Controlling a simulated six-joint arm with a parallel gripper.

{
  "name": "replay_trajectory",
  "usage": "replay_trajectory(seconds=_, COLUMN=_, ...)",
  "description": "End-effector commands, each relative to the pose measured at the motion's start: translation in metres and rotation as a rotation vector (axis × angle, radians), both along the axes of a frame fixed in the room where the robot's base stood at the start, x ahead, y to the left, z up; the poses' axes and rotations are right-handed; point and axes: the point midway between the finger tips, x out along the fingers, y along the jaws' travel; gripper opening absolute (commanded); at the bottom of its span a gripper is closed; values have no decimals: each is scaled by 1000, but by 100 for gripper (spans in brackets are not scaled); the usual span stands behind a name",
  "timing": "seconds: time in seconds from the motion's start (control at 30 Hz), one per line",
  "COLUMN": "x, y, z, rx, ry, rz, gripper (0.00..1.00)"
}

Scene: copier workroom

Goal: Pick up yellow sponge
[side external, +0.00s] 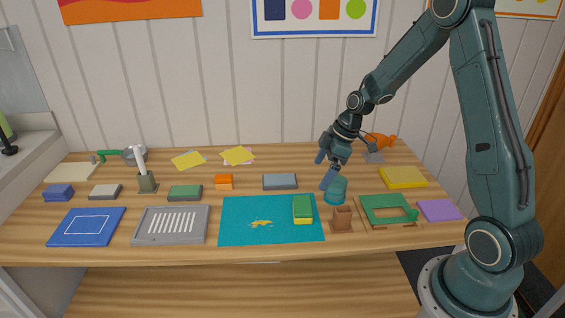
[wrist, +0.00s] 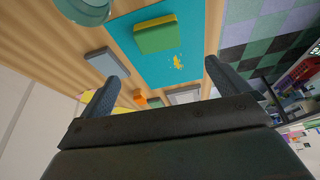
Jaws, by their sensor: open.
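A yellow sponge with a green upper layer (side external: 302,208) lies flat on the teal mat (side external: 280,233), near its right side. It also shows in the wrist view (wrist: 155,35), at the top, on the same mat (wrist: 190,65). A small yellow patch (side external: 260,223) lies on the mat to its left. My gripper (side external: 325,168) is above the table, up and back from the sponge, apart from it. In the wrist view my gripper's fingers (wrist: 160,80) are wide apart with nothing held between them.
A teal cup (side external: 336,190) stands just below my gripper. A grey-blue block (side external: 280,181) and a brown holder (side external: 342,219) are close to the sponge. A flat yellow block (side external: 403,177) lies at right. A grey slotted tray (side external: 171,225) is left of the mat.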

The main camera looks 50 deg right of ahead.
Motion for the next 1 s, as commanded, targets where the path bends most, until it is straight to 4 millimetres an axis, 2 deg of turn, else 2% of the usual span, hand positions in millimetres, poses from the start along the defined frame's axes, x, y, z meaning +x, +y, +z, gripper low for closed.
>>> replay_trajectory(seconds=0.1, x=2, y=-4, z=-9, rx=8, ry=-4, rz=11, gripper=100)
replay_trajectory(seconds=0.47, x=4, y=-4, z=-16, rx=9, ry=-6, rz=16, gripper=100)
replay_trajectory(seconds=1.0, x=22, y=13, z=-75, rx=9, ry=-3, rz=16, gripper=100)
